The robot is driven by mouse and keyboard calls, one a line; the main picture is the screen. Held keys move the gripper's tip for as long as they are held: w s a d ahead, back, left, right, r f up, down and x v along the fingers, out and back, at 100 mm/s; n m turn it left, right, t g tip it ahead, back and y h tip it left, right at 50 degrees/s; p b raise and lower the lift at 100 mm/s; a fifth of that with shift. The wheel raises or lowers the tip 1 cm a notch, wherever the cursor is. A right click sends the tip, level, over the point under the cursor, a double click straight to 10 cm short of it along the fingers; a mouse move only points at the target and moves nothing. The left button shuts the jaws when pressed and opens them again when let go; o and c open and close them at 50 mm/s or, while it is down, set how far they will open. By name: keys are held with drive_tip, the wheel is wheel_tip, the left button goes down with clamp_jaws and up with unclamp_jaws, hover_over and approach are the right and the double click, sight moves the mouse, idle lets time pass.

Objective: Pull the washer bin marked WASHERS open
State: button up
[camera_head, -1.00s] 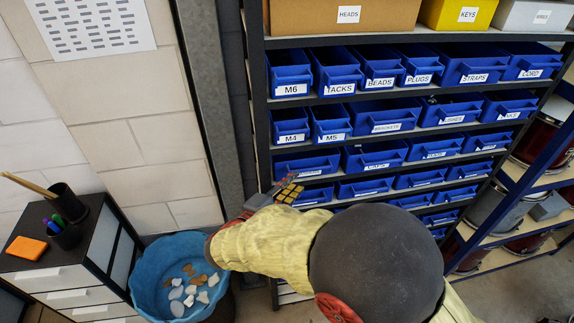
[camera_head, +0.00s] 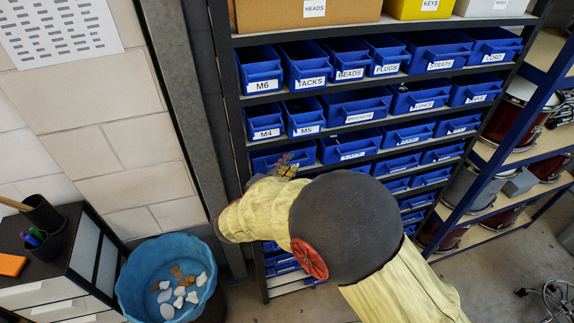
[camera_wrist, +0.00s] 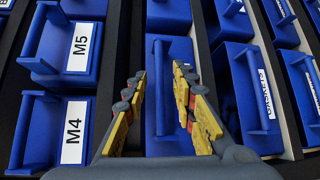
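No label that I can read says WASHERS. In the wrist view a blue bin (camera_wrist: 176,100) with a bar handle lies between and beyond the fingers of my gripper (camera_wrist: 160,76). Its label is hidden. In the head view this looks like the left bin (camera_head: 304,156) of the third row, below the M4 and M5 bins, with its front partly covered by my gripper (camera_head: 285,168). My gripper is open, with yellow-padded fingers apart on either side of the handle. I cannot tell whether they touch it. The bin appears seated in its row.
The M4 bin (camera_wrist: 52,135) and M5 bin (camera_wrist: 68,48) sit close beside my gripper in the wrist view. More blue bins fill the dark rack (camera_head: 228,100). A blue tub (camera_head: 128,290) with scraps stands at lower left, beside a drawer unit (camera_head: 88,235).

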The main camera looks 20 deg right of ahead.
drive_tip(key=shift+c, duration=0.8)
clamp_jaws()
